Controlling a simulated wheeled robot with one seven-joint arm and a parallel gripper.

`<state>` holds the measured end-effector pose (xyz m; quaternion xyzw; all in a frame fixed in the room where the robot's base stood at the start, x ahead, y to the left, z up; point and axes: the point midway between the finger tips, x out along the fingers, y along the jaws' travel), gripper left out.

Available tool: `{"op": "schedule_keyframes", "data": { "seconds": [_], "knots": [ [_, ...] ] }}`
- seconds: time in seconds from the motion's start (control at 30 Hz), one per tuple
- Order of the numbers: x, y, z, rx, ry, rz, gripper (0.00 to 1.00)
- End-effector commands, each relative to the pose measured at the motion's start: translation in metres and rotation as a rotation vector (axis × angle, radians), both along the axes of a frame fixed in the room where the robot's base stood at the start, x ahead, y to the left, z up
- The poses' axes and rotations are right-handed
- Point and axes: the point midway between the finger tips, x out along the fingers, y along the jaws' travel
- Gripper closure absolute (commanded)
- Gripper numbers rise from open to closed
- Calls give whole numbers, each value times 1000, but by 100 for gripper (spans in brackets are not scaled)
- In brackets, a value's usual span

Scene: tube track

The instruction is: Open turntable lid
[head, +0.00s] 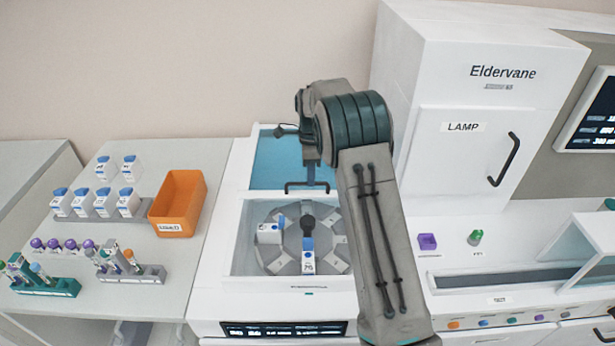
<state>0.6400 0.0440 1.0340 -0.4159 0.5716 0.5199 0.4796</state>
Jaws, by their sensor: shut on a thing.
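The turntable lid (268,160) is a blue panel behind the turntable opening, with a dark bar handle (291,187) along its front edge. The grey turntable (270,217) shows uncovered in front of it, with a dark central knob and two white, blue-capped bottles (308,262) on it. My gripper (310,180) points down at the lid's handle and is shut on it. My arm hides the lid's right part, and the fingertips are small and partly hidden.
An orange bin (178,203) and racks with bottles and tubes (102,205) stand on the left bench. The tall white cabinet with a LAMP door (462,155) rises close on the right. A purple block (427,242) and a green-capped item (475,237) sit below it.

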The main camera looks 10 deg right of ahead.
Motion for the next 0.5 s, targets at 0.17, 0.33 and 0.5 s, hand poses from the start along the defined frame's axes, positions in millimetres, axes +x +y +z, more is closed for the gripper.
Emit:
{"op": "schedule_keyframes", "data": {
  "seconds": [0.17, 0.33, 0.5],
  "knots": [
    [0, 1, 1, 3, -2, 0, 100],
    [0, 2, 1, 2, -2, 1, 67],
    [0, 2, 0, 0, -1, 1, 67]
  ]
}}
